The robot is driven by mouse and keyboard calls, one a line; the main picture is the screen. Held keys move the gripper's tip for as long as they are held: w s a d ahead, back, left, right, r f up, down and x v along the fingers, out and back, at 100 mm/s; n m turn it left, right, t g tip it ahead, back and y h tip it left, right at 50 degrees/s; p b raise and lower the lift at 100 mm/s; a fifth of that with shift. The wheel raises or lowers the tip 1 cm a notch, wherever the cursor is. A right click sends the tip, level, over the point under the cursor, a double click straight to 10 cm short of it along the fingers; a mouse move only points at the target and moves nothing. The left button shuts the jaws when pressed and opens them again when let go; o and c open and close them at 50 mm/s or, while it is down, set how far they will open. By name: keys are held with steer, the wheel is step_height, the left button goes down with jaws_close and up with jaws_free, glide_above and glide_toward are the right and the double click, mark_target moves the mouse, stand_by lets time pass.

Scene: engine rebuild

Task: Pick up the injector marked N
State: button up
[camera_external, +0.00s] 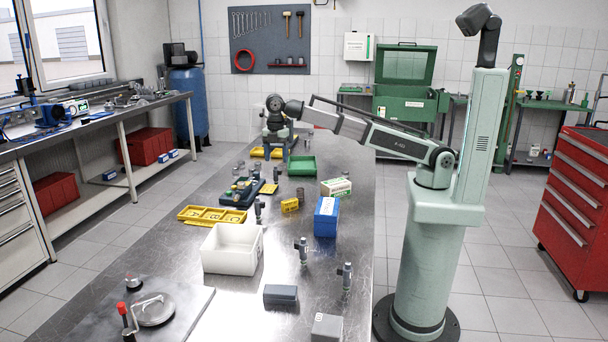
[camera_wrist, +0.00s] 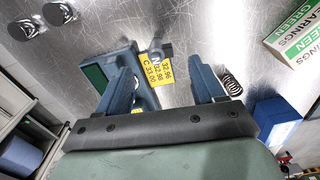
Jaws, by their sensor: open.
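My gripper (camera_external: 279,156) is at the far part of the steel bench, pointing down. In the wrist view its two blue-grey fingers (camera_wrist: 162,64) are apart with nothing held. A slim grey injector (camera_wrist: 156,48) shows between and just beyond the fingertips, beside a yellow label with numbers. A letter like N shows at its lower end, small and partly lost against the label. In the external view, similar upright injectors stand at the bench front (camera_external: 303,251), (camera_external: 346,276) and mid-bench (camera_external: 258,209); their marks are too small to read.
A dark blue frame with the yellow label (camera_wrist: 152,72) lies by the left finger. A spring (camera_wrist: 231,81) is close to the right finger. A green-white box (camera_wrist: 296,38) is at right. A green tray (camera_external: 301,166), blue box (camera_external: 326,216) and white bin (camera_external: 231,250) stand nearer.

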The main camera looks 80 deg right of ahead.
mark_target(277, 176)
steer(key=shift+s+f, duration=0.1)
steer(key=shift+f, duration=2.5)
steer(key=c, duration=1.1)
steer(key=shift+r, duration=0.1)
steer(key=shift+c, duration=0.2)
